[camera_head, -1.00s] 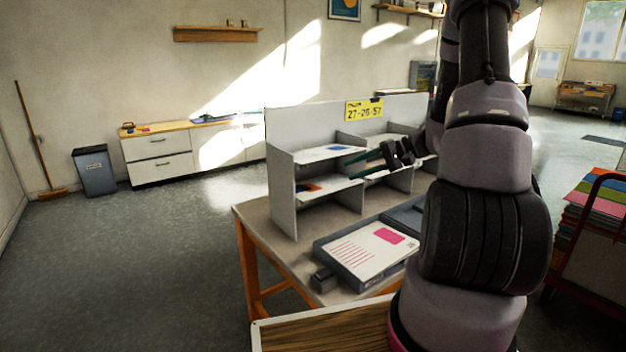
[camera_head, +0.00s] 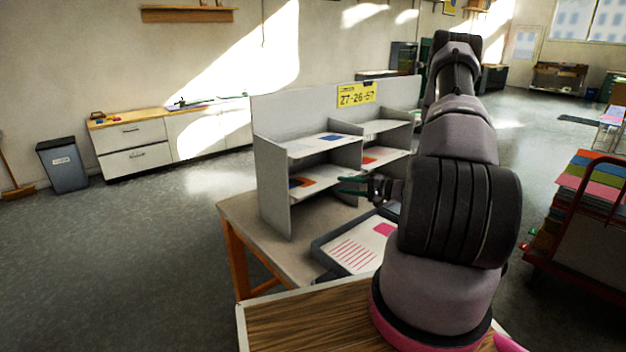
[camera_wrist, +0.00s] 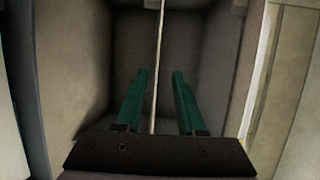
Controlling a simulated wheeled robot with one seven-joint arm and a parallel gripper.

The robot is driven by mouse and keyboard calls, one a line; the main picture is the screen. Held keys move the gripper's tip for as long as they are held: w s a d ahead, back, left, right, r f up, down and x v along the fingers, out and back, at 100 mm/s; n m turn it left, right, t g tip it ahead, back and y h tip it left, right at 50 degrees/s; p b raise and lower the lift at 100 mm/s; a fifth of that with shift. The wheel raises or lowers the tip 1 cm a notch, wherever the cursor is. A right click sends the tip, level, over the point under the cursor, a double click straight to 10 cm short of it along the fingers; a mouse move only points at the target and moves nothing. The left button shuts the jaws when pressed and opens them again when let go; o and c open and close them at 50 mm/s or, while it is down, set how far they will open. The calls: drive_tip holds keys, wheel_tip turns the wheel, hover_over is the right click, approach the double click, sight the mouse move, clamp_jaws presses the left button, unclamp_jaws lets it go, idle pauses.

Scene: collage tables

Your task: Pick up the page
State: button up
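Several pages show in the head view. A page with a blue patch (camera_head: 333,137) lies on the upper left shelf, one with orange and blue (camera_head: 303,183) on the lower left shelf, and a reddish one (camera_head: 374,158) at right. A page with a pink square and red stripes (camera_head: 354,254) lies on a tray. My gripper (camera_head: 341,184), with green fingers, is in front of the lower shelves. In the wrist view my gripper (camera_wrist: 160,75) is open. A thin pale upright strip (camera_wrist: 157,50) runs between the fingers; I cannot tell if it is a page edge or a board.
The grey shelf unit (camera_head: 269,190) with a yellow number sign (camera_head: 356,94) stands on a table (camera_head: 238,208). The dark tray (camera_head: 322,247) is in front of it. A cart with coloured sheets (camera_head: 590,175) is at right.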

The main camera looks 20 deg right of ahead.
sight(332, 184)
drive_tip(key=x, duration=0.5)
drive_tip(key=shift+w+f, duration=0.1)
drive_tip(key=shift+f, duration=0.15)
clamp_jaws()
